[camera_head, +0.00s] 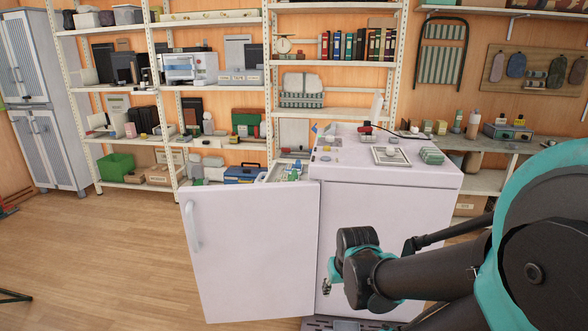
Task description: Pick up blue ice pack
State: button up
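No blue ice pack can be made out for certain. A white cabinet, like a small fridge (385,170), stands in the middle with its door (250,250) swung open toward me and to the left. Small green, white and bluish items (293,173) show just above the door's top edge, too small to name. The cabinet's inside is mostly hidden by the door and my arm. My gripper (327,286) is low in front of the cabinet, right of the door. Its fingers are small, dark and partly hidden, so I cannot tell whether they hold anything.
The cabinet top carries a framed flat item (391,156), a greenish striped bundle (431,156) and small red and black things. Loaded shelves (215,85) line the back wall. A workbench (485,145) stands at right. The wooden floor (110,260) at left is mostly clear.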

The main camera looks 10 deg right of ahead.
aim_at(298, 164)
jog(key=i+j+u, duration=0.35)
jog(key=j, duration=0.25)
jog(key=i+j+u, duration=0.25)
jog(key=j+u, duration=0.2)
jog(key=i+j+u, duration=0.25)
jog(key=u, duration=0.25)
jog(key=i+j+u, duration=0.15)
jog(key=i+u, duration=0.3)
jog(key=i+j, duration=0.1)
jog(key=i, duration=0.4)
jog(key=i+z, duration=0.1)
jog(key=i, duration=0.35)
jog(key=i+l+z, duration=0.2)
jog(key=i+z, duration=0.6)
jog(key=i, duration=0.15)
jog(key=i+j+z, duration=0.15)
jog(key=i+z, duration=0.3)
jog(key=i+j+z, duration=0.4)
jog(key=i+l, duration=0.1)
